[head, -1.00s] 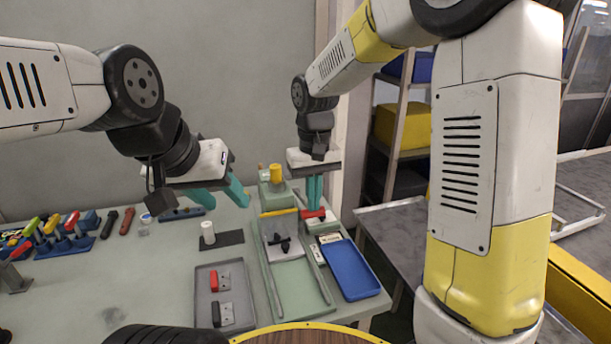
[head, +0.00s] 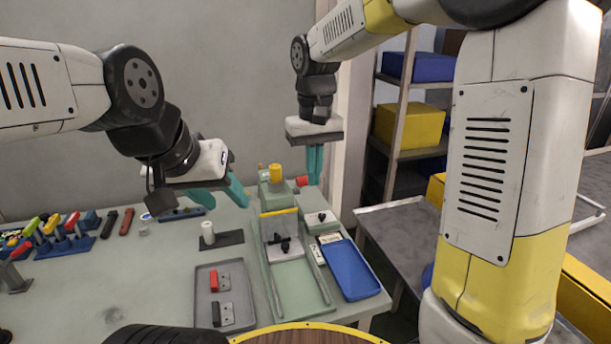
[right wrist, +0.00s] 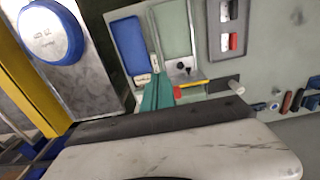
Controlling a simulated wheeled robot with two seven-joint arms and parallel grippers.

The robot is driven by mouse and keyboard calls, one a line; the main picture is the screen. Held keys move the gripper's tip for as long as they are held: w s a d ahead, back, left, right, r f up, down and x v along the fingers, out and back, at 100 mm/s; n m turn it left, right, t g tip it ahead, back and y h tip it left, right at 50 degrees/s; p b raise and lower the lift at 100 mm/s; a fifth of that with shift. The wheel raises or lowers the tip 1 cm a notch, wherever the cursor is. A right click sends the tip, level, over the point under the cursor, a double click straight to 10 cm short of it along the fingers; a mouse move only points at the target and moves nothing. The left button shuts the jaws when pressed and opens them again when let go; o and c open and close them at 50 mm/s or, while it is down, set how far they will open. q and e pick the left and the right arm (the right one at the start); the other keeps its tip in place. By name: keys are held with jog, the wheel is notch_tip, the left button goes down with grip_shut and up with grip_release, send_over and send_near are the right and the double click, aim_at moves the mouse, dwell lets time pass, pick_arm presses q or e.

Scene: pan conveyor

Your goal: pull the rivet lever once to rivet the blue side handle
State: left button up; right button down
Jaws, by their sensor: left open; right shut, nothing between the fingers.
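The green rivet press (head: 272,195) with a yellow cap stands at the back of the workbench. Its lever's red knob (head: 302,181) is raised, right of the press. My right gripper (head: 315,183) is shut and empty, pointing down just right of the knob; its green fingers (right wrist: 157,92) also show in the right wrist view, near the red knob (right wrist: 179,92). My left gripper (head: 222,199) is open and empty over the back of the bench, left of the press. I cannot make out a blue side handle. A small dark part (head: 285,244) sits on the fixture before the press.
A blue tray (head: 350,272) and a small pale box (head: 320,222) lie right of the fixture. A grey tray (head: 240,318) holds a red and a black handle. A white peg (head: 208,231) stands left. A metal table (head: 400,225) is at the right.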

notch_tip(320, 180, up, 8)
jog(key=shift+s+d+r, duration=0.15)
jog(key=shift+s+r, duration=0.05)
jog(key=shift+s, duration=0.2)
dwell(0.4)
jog(key=s+d+f+m+t+y, duration=0.1)
jog(key=s+d+f+t, duration=0.1)
jog(key=s+d, duration=0.4)
jog(key=s+d+f+m+t+y, duration=0.1)
jog(key=s+d+t, duration=0.3)
jog(key=s, duration=0.5)
jog(key=d+f+m, duration=0.1)
jog(key=d, duration=0.1)
jog(key=shift+d+f, duration=0.2)
jog(key=shift+d, duration=0.15)
